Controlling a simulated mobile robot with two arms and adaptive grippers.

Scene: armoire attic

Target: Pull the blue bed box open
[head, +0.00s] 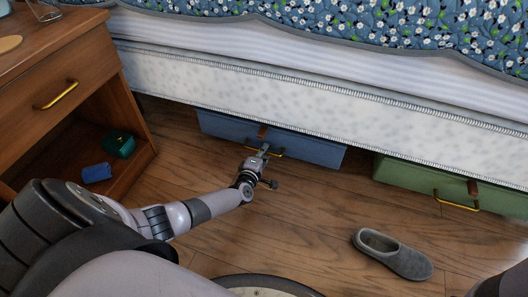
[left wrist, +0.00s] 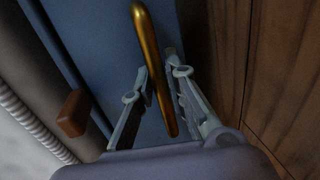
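The blue bed box (head: 315,149) sits under the bed, its front about level with the bed's edge. It has a brass handle (head: 278,154) and a small brown tab (head: 262,131) on its front. My left gripper (head: 264,153) is at the handle. In the left wrist view, the brass bar (left wrist: 150,55) runs between the two spread fingers of the left gripper (left wrist: 160,72), with the blue front (left wrist: 105,45) behind it. The fingers do not look closed on the bar; whether one touches it I cannot tell. My right gripper is not in view.
A green box (head: 400,175) with a brass handle is under the bed to the right. A grey slipper (head: 395,256) lies on the floor at right. A wooden nightstand (head: 85,60) stands at left. The floor (head: 310,210) before the blue box is clear apart from my arm.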

